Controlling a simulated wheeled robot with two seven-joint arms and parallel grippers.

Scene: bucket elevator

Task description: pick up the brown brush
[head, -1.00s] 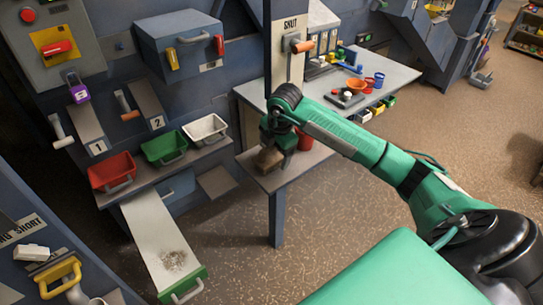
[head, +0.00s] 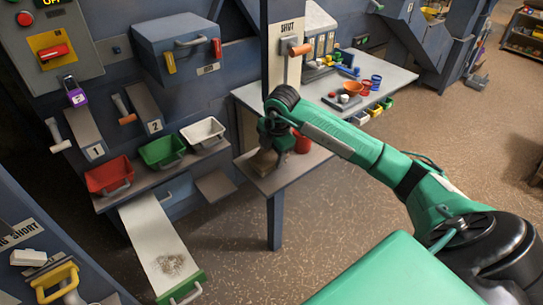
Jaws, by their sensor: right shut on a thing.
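The brown brush (head: 264,162) is at the small grey shelf (head: 290,170) beside the blue post, in the middle of the head view. My right gripper (head: 270,148) is over it, pointing down and shut on it. The gripper and wrist hide part of the brush. I cannot tell whether the brush touches the shelf. My left gripper is not in view.
A red cup (head: 302,144) stands on the shelf just right of my gripper. The blue post (head: 275,215) rises close by. Red (head: 108,177), green (head: 162,151) and white (head: 203,133) bins stand to the left. A grey workbench (head: 385,72) with small items lies behind.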

